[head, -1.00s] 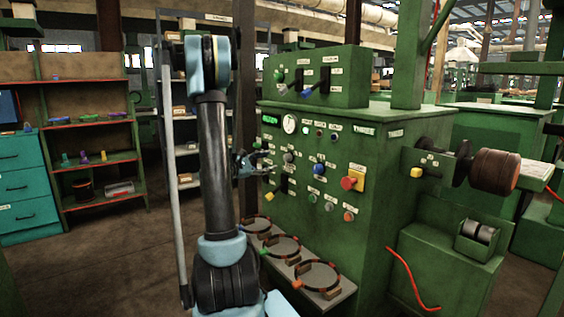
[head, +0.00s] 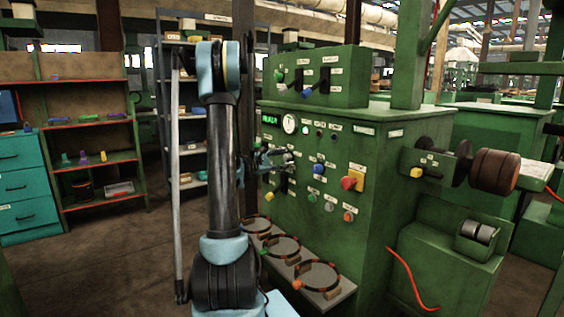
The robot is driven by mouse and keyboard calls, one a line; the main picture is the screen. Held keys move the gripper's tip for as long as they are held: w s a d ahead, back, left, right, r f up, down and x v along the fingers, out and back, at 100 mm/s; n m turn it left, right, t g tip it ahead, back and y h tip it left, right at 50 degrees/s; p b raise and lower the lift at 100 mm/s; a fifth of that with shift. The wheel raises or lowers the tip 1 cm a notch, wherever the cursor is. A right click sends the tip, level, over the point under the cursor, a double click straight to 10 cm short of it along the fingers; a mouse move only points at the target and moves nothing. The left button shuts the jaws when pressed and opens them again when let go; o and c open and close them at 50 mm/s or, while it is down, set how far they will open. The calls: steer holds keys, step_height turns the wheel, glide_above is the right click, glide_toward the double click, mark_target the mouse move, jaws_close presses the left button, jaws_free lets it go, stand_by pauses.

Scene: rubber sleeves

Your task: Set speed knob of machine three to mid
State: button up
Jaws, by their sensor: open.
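The green machine with a "THREE" label (head: 364,130) stands at centre. Its front panel (head: 345,155) carries knobs, buttons and a lit green display (head: 270,120). Most small labels are too small to read, so I cannot tell which knob is for speed. My gripper (head: 276,160) is open at the left part of the panel, close to a grey knob (head: 289,157). I cannot tell whether it touches that knob. My arm hides the panel's left surroundings. A blue knob (head: 319,168) and a red button on a yellow plate (head: 350,181) are further right.
A spool (head: 494,171) is at the right. Shelves (head: 95,160) and a teal drawer cabinet (head: 20,180) are at the left, with open floor before them.

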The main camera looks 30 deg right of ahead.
steer(key=c, duration=1.1)
steer(key=shift+o, duration=0.2)
steer(key=shift+m, duration=0.6)
steer(key=o, duration=1.1)
steer(key=shift+c, duration=0.2)
steer(key=a, duration=1.2)
steer(key=shift+s, duration=0.45)
